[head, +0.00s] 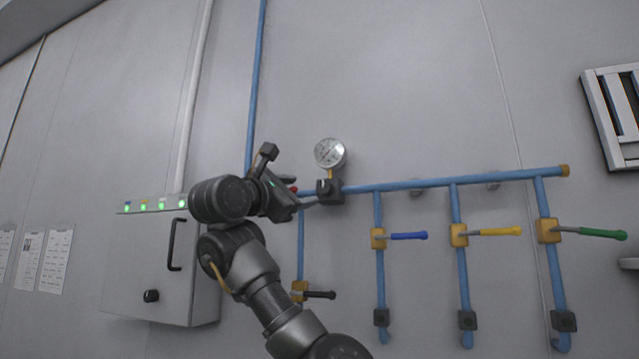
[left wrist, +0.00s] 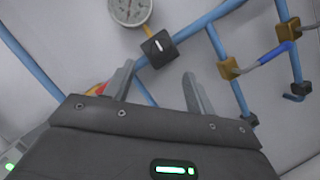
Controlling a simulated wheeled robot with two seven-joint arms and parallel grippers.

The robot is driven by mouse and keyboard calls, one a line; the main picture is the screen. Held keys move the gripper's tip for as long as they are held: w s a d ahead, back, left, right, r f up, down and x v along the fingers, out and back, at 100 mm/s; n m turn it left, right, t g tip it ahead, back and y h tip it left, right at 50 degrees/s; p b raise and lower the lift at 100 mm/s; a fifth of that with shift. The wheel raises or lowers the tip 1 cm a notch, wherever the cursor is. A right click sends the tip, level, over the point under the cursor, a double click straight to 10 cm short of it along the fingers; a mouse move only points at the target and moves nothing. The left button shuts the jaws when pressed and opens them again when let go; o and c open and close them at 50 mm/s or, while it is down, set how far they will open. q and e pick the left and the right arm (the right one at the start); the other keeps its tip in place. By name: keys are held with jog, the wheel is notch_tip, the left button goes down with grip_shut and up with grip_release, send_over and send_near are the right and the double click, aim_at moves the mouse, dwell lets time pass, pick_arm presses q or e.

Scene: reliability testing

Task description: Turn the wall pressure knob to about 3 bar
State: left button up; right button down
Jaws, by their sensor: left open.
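The pressure knob is a dark square block (head: 331,191) on the blue pipe, just below the round white gauge (head: 329,153). In the left wrist view the knob (left wrist: 159,48) carries a white mark, and the gauge (left wrist: 130,10) is cut off by the top edge. The gauge reading is too small to tell. My left gripper (head: 306,198) is just left of the knob in the head view. In the left wrist view its open fingers (left wrist: 160,82) point toward the knob, which lies beyond the gap between them. I see no contact. My right gripper is not in view.
Blue pipes (head: 430,184) run along the wall, with blue (head: 408,236), yellow (head: 495,232) and green (head: 598,233) valve levers at right. A dark lever (head: 320,294) is below. A grey cabinet (head: 150,270) with green lights stands left. A red part is partly hidden behind my gripper.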

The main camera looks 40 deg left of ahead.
aim_at(322, 189)
pick_arm(q)
jog(key=p+x, duration=0.4)
jog(key=x, duration=0.2)
jog(key=shift+w+r, duration=0.15)
jog(key=shift+w, duration=0.2)
jog(key=shift+w+p, duration=0.5)
jog(key=shift+w, duration=0.2)
